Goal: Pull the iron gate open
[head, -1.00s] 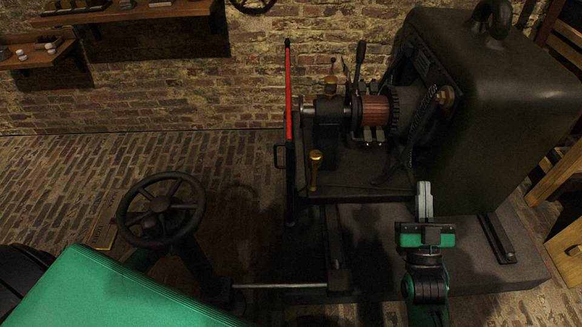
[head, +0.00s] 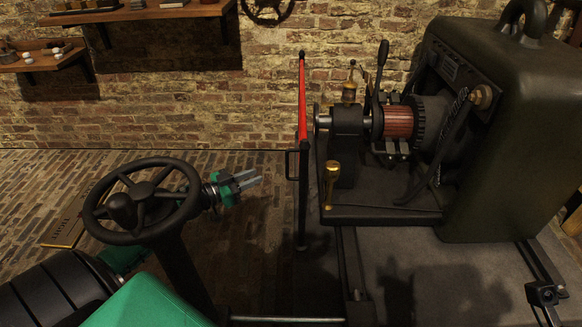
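The iron gate (head: 303,150) stands upright in the middle of the head view, seen nearly edge-on. Its upper part is red and its lower part is dark. A dark loop handle (head: 289,164) sticks out from its left side. My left gripper (head: 254,181) is left of the handle and a little lower in the picture, apart from it. Its two grey fingers point right towards the gate with a gap between them and nothing held. Part of my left arm is hidden behind the handwheel. My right gripper is not in view.
A black handwheel (head: 142,201) on a post stands at the left, beside my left gripper. Right of the gate is a machine with a copper-coloured drum (head: 398,122) and a large dark housing (head: 520,130). A brick wall (head: 200,110) with shelves is behind.

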